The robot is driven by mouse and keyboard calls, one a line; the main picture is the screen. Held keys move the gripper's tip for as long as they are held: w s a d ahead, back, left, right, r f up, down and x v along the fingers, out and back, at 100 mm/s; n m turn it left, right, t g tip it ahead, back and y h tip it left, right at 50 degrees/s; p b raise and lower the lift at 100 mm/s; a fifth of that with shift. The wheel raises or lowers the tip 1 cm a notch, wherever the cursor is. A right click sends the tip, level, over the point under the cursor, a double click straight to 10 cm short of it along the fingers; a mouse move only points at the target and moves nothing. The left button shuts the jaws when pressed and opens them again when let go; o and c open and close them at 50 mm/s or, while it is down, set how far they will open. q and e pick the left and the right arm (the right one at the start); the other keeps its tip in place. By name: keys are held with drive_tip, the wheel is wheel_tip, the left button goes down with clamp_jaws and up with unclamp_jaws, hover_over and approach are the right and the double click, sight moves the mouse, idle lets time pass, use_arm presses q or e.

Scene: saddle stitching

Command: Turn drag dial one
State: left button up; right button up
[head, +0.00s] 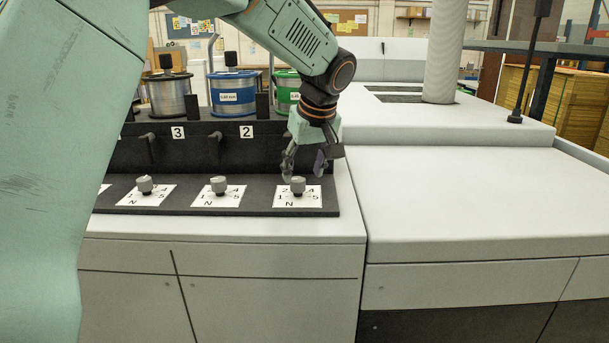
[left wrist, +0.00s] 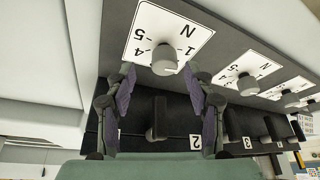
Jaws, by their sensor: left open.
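The dial at the right end of the row (head: 298,185) is a small grey knob on a white card with numbers and an N. It stands below the green spool, whose number plate is hidden behind my gripper. My left gripper (head: 304,170) points down just above and behind this knob, its fingers apart. In the left wrist view, the fingertips (left wrist: 159,72) are spread on either side of the knob (left wrist: 164,58), which sits near the gap between them. I cannot tell whether they touch it. My right gripper is not in view.
The white machine top (head: 480,195) to the right is clear.

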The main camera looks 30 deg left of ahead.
sight(297, 179)
use_arm(q)
drive_tip(key=shift+w+a+f, duration=0.1)
drive_tip(key=shift+a+f, duration=0.65)
drive_tip(key=shift+f, duration=0.25)
drive_tip(key=shift+a+f, duration=0.25)
drive_tip(key=shift+a, duration=0.1)
drive_tip(key=shift+d, duration=0.35)
drive_tip(key=shift+w+d, duration=0.15)
drive_tip(key=shift+d, duration=0.05)
drive_tip(key=shift+c, duration=1.1)
drive_tip(key=shift+a, duration=0.4)
drive_tip(key=c, duration=0.5)
drive_tip(key=shift+d, duration=0.15)
drive_tip(key=shift+c, duration=1.3)
clamp_jaws()
